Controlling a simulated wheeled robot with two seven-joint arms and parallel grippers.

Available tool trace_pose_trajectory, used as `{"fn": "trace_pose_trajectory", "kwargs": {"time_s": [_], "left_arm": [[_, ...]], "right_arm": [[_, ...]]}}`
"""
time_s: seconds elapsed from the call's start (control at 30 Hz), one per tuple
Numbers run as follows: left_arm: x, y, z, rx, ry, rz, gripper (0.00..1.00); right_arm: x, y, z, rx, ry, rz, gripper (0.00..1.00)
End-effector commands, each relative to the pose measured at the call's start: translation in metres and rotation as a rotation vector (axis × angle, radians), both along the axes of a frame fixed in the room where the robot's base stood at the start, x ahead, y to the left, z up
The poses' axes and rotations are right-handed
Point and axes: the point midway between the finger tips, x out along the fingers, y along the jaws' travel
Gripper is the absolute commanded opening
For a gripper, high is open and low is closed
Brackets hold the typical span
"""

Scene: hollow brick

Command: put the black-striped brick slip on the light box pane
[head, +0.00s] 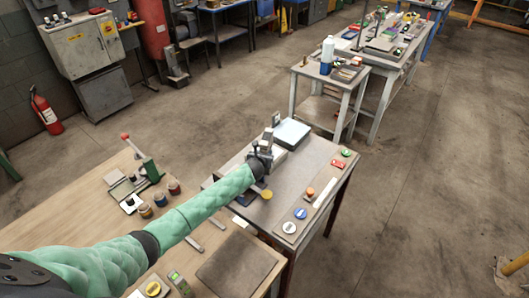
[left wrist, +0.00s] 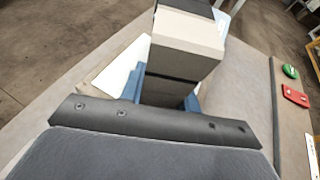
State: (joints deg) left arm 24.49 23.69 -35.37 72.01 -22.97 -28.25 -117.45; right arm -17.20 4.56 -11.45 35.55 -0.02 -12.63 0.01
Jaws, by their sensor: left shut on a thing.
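My left gripper (head: 264,152) is at the end of the green-sleeved arm, over the grey-topped table. In the left wrist view its blue fingers (left wrist: 192,102) are shut on the black-striped brick slip (left wrist: 188,62), a pale grey-beige block with a dark band across it. The slip points away from the gripper, and its lower end is hidden between the fingers. The light box pane (head: 293,133) is a white panel just beyond the gripper. Pale panel parts also show beside the slip in the left wrist view (left wrist: 113,77). I cannot tell whether the slip touches the pane. My right gripper is not in view.
A board along the table's right side carries a green piece (head: 346,152), a red piece (head: 338,164), a white strip (head: 325,191) and round discs (head: 289,227). A wooden bench (head: 95,205) with jars and a lever tool is at left. Open floor lies right.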

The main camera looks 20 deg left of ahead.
Motion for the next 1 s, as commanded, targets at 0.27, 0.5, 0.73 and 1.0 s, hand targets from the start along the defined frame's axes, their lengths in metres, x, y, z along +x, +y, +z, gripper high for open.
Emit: {"fn": "trace_pose_trajectory", "kwargs": {"time_s": [0.27, 0.5, 0.73, 1.0], "left_arm": [[0.000, 0.000, -0.002, 0.000, -0.002, 0.000, 0.02], [0.000, 0.000, -0.007, -0.001, -0.001, 0.000, 0.02], [-0.001, 0.000, -0.012, -0.001, 0.003, 0.001, 0.51], [-0.002, 0.003, -0.015, 0.002, 0.006, 0.005, 0.54]], "right_arm": [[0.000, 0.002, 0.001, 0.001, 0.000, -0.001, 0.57], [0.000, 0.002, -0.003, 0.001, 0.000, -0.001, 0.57], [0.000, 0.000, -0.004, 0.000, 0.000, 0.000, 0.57], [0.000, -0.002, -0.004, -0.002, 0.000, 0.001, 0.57]]}}
